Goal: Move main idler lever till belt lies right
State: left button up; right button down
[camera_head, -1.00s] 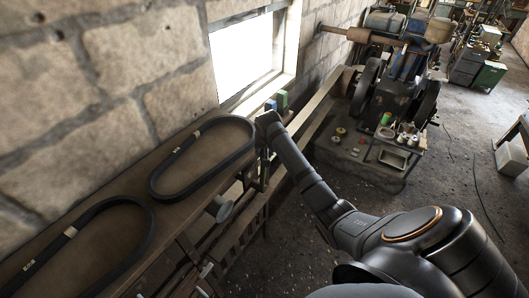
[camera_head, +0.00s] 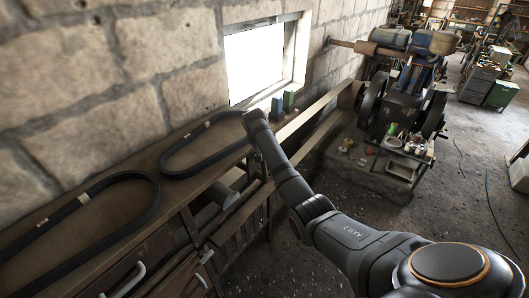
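The long pale drive belt (camera_head: 318,130) runs from the engine (camera_head: 398,100) at the upper right down toward the lower left, past the bench edge. A grey cylinder, perhaps a pulley or roller (camera_head: 222,194), sits beside the belt's near end. I cannot make out the main idler lever for certain; my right arm covers part of that area. My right arm comes in from the right and its far end, with the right gripper (camera_head: 256,122), is at the bench edge by the belt. Its fingers are not discernible. My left gripper is not in view.
Two dark belt loops lie on the wooden bench, one near (camera_head: 155,205) and one farther (camera_head: 163,165). A green block (camera_head: 289,99) and a blue block (camera_head: 277,104) stand by the window. Drawers with handles (camera_head: 134,280) face the floor.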

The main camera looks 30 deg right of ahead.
jog(key=shift+d+r, duration=0.1)
jog(key=shift+d, duration=0.05)
jog(key=c, duration=1.3)
grip_release()
jog(key=shift+c, duration=0.2)
jog(key=shift+o, duration=1.6)
jog(key=shift+s+r, duration=0.1)
jog(key=shift+r, duration=0.25)
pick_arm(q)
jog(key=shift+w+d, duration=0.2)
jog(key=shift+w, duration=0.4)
pick_arm(e)
jog(key=v, duration=1.1)
jog(key=shift+a, duration=0.25)
jog(key=shift+s, duration=0.1)
